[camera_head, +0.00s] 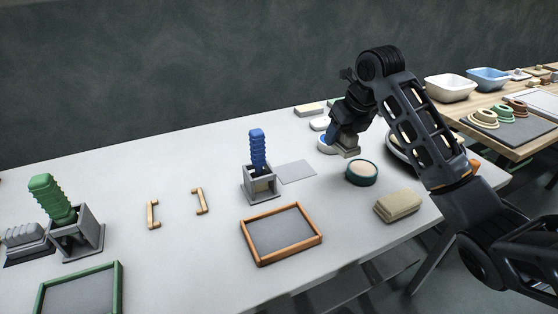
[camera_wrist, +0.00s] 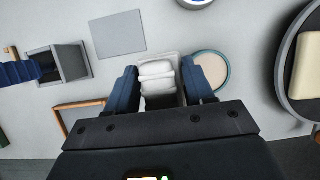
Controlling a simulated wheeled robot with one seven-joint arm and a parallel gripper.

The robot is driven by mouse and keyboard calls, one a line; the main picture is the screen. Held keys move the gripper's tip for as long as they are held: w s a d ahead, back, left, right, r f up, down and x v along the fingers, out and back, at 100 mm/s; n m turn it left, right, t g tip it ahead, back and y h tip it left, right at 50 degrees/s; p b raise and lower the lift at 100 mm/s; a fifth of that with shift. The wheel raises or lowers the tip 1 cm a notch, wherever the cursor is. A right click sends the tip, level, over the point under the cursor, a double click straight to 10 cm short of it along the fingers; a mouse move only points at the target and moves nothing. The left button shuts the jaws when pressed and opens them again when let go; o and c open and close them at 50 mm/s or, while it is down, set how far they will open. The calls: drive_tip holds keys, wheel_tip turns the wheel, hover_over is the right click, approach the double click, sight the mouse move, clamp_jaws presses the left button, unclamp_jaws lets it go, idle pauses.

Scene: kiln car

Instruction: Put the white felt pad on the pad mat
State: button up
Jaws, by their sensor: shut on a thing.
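My gripper (camera_head: 340,138) is shut on the white felt pad (camera_wrist: 158,70), which shows as a pale, ridged block between the two blue fingers in the wrist view. In the head view the held pad (camera_head: 347,152) looks greyish beneath the fingers and seems to be above the table. The pad mat, a flat grey rectangle (camera_head: 296,171), lies bare on the table to the left of my gripper. It also shows at upper left in the wrist view (camera_wrist: 117,34). Part of the pad is hidden by the fingers.
A grey box (camera_head: 262,185) with a blue ridged handle stands just left of the mat. A teal-rimmed round dish (camera_head: 361,174) and a cream block (camera_head: 398,205) are right of it. A wood-framed tray (camera_head: 281,233) lies in front.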

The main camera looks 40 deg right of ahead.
drive_tip(key=p, duration=0.2)
hover_over(290, 165)
drive_tip(key=s, duration=0.2)
drive_tip(key=f, duration=0.7)
drive_tip(key=shift+w+a, duration=0.2)
drive_tip(key=shift+w, duration=0.05)
drive_tip(key=shift+f, duration=2)
drive_tip(key=shift+f, duration=0.15)
drive_tip(key=o, duration=0.9)
drive_tip(key=shift+o, duration=0.2)
drive_tip(key=v, duration=1.2)
